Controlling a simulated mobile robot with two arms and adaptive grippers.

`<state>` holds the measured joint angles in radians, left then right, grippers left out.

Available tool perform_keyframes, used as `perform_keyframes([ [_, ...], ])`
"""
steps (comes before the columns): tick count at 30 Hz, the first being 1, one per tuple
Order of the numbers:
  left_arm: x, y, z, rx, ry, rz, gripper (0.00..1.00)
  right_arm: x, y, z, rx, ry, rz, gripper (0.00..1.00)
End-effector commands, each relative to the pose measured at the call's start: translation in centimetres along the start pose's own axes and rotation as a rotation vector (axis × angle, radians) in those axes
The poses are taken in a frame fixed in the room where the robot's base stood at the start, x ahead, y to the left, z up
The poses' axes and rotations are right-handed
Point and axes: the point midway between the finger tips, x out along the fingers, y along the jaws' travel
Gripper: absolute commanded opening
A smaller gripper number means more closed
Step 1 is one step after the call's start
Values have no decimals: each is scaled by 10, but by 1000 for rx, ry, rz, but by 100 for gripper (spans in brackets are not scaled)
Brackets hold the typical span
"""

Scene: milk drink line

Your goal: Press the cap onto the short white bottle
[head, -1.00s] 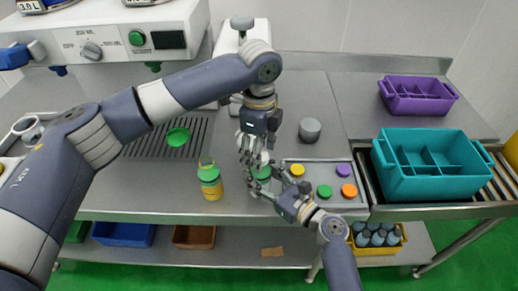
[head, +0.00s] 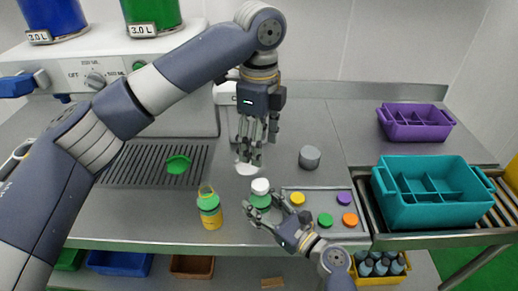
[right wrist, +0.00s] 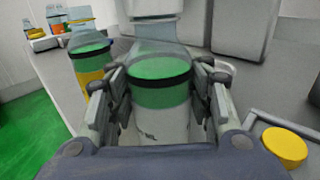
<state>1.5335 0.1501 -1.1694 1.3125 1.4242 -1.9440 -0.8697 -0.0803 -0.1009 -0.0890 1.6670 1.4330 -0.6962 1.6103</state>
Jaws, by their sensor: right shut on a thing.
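The short white bottle (right wrist: 160,120) stands upright in the right wrist view, with a pale lower body, a green upper part, a dark band and a translucent dome. In the head view the bottle (head: 260,201) shows green, with a white cap (head: 260,186) on top. I cannot tell whether the cap is fully seated. My right gripper (right wrist: 157,105) is shut around the bottle's sides. It also shows in the head view (head: 266,212). My left gripper (head: 248,160) hangs fingers-down above and slightly left of the bottle, apart from it. Its finger opening is unclear.
A green-and-yellow bottle (head: 210,210) stands to the left. A tray (head: 312,211) with coloured caps lies to the right. A grey cylinder (head: 310,157) stands behind the tray. Teal (head: 430,210) and purple (head: 415,133) crates are farther right.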

Motion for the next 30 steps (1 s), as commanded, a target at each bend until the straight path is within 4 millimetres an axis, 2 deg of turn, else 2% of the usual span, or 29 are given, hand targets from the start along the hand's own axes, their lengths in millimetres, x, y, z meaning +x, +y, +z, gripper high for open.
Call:
perform_keyframes([
  [5, 0, 0, 0, 0, 0, 0, 58, 0, 0, 0, 0, 1, 0, 4],
  [6, 0, 0, 0, 0, 0, 0, 58, 0, 0, 0, 0, 1, 0, 49],
  [9, 0, 0, 0, 0, 0, 0, 58, 0, 0, 0, 0, 1, 0, 70],
  [22, 0, 0, 0, 0, 0, 0, 58, -5, 0, -1, -1, 1, -1, 70],
  [26, 0, 0, 0, 0, 0, 0, 58, -24, -1, -1, 0, 3, -2, 70],
  [30, 0, 0, 0, 0, 0, 0, 58, -54, 0, -2, -1, 4, -1, 70],
])
